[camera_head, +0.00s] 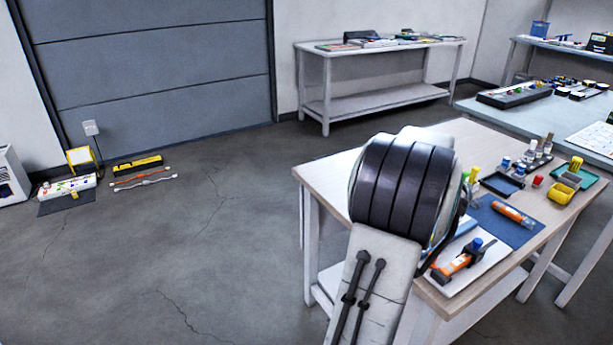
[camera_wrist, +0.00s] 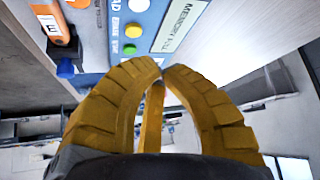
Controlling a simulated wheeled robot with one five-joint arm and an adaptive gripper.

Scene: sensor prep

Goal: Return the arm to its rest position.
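My arm rises in front of the wooden-topped worktable (camera_head: 325,172) in the head view and hides part of its top. My gripper is hidden behind the arm there. Beyond the tips is a blue panel (camera_wrist: 122,15) with a green and a yellow button and a partly readable label. An orange tool (camera_wrist: 50,24) and a blue round cap (camera_wrist: 65,68) are at the upper left, apart from the fingers.
An orange-and-black tool (camera_head: 453,264) lies on a white sheet near the table's front edge. Another orange tool (camera_head: 513,214) lies on a blue mat (camera_head: 490,222). Trays and small bottles stand farther right. Open floor (camera_head: 190,240) lies left; a white bench (camera_head: 380,100) stands behind.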

